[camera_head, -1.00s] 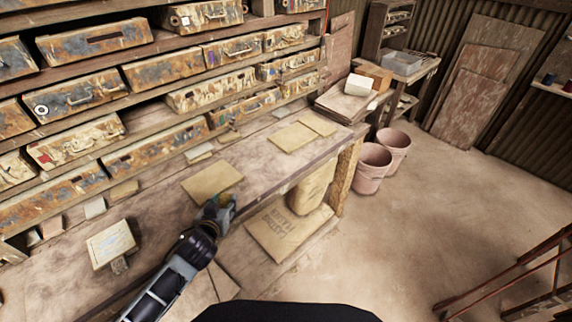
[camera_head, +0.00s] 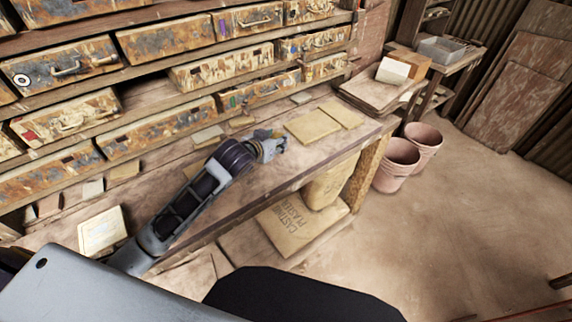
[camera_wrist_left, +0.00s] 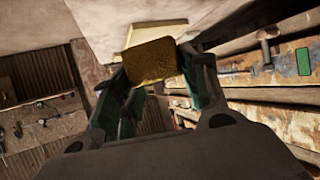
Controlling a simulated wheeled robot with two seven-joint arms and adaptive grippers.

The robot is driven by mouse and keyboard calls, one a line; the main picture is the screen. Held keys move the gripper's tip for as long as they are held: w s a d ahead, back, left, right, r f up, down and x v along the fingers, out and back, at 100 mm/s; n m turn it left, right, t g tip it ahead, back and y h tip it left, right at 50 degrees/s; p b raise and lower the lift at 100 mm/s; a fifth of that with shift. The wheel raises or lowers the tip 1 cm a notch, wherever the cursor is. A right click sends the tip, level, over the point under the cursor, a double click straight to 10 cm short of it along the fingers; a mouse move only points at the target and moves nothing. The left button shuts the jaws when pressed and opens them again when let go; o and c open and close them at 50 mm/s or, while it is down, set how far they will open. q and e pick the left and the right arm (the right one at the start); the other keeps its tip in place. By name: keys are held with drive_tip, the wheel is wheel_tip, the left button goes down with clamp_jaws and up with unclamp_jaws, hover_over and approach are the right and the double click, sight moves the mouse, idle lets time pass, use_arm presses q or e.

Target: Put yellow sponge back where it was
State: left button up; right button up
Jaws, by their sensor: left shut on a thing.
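My left gripper (camera_head: 272,147) is over the workbench (camera_head: 290,165), just left of two flat tan tiles (camera_head: 312,127). In the left wrist view the gripper (camera_wrist_left: 152,82) is shut on the yellow sponge (camera_wrist_left: 150,62), a small rough block between the two fingertips. In the head view the sponge is mostly hidden by the gripper. A pale flat piece (camera_wrist_left: 155,32) shows just beyond the sponge in the wrist view; I cannot tell whether they touch. My right gripper is not in view.
Rusty drawers (camera_head: 165,70) line the shelves behind the bench. Small tiles lie along the bench's back, and a pale square tile (camera_head: 102,231) lies at the left. A casting plaster sack (camera_head: 293,220) lies below. Clay pots (camera_head: 397,165) stand on the floor at right.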

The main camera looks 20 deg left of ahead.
use_arm(q)
drive_tip(key=shift+w+d+r+m+h+b, duration=0.4)
drive_tip(key=shift+w+d+m+h+b, duration=0.1)
drive_tip(key=shift+d+h, duration=0.1)
hover_over(281, 166)
drive_tip(key=shift+a+f, duration=0.1)
drive_tip(key=shift+f, duration=3)
drive_tip(key=shift+f, duration=1.9)
drive_tip(key=o, duration=0.8)
drive_tip(key=shift+f, duration=0.1)
drive_tip(key=shift+o, duration=0.2)
